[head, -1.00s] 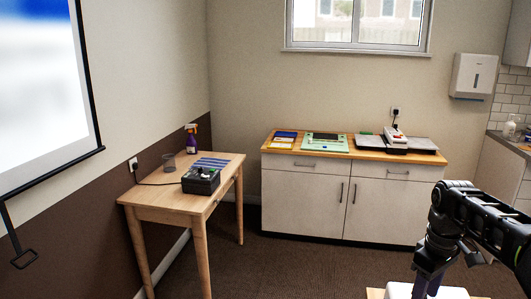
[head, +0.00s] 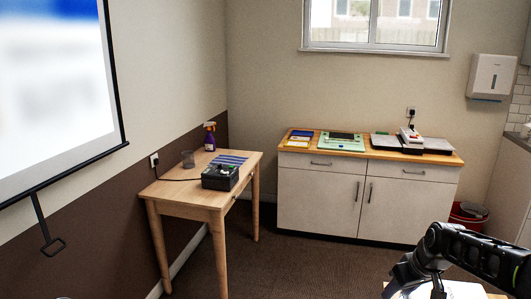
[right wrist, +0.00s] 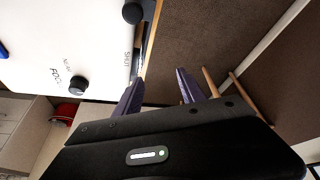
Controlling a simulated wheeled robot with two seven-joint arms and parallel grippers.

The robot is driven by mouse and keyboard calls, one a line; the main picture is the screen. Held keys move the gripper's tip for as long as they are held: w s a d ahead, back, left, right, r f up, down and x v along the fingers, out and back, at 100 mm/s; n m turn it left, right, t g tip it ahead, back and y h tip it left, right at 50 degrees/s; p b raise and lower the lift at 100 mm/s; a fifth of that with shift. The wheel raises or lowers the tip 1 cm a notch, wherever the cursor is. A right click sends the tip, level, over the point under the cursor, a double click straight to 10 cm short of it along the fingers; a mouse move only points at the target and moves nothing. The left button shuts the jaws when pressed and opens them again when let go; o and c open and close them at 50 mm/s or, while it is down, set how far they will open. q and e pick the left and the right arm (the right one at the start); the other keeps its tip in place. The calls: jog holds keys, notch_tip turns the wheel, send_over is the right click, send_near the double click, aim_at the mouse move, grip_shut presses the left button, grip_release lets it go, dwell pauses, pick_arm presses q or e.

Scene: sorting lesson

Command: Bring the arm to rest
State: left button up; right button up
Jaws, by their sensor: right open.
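My right arm (head: 480,252) comes in from the right edge of the head view, low in the picture. Its gripper points downward near the bottom edge, and its fingertips are hard to make out there. In the right wrist view the gripper (right wrist: 158,90) shows two purple-grey fingers set apart with nothing between them. My left gripper does not show in either view.
A small wooden table (head: 190,197) bears a black box (head: 220,177), a spray bottle (head: 210,137) and a glass (head: 188,158). A white cabinet (head: 320,200) with a wooden top stands behind. A red bin (head: 468,217) is at its right. Carpet between them is clear.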

jog(key=s+a+f+m+y, duration=0.1)
jog(key=s+a+f+m, duration=0.15)
jog(key=a+f, duration=0.75)
jog(key=s+a+f+m+y, duration=0.1)
jog(key=s+a+f+y, duration=0.15)
jog(key=a+f, duration=0.75)
jog(key=s+a+f+g, duration=0.1)
jog(key=s+a+f, duration=0.2)
jog(key=s, duration=0.5)
jog(key=s+a+f+g, duration=0.1)
jog(key=s+a+f, duration=0.3)
jog(key=s, duration=0.5)
jog(key=s+a+f+g, duration=0.1)
jog(key=s+a+f, duration=0.2)
jog(key=s+f, duration=0.2)
jog(key=s, duration=0.3)
jog(key=shift+s+a+f+g, duration=0.15)
jog(key=shift+f+g, duration=0.2)
jog(key=shift+g, duration=0.05)
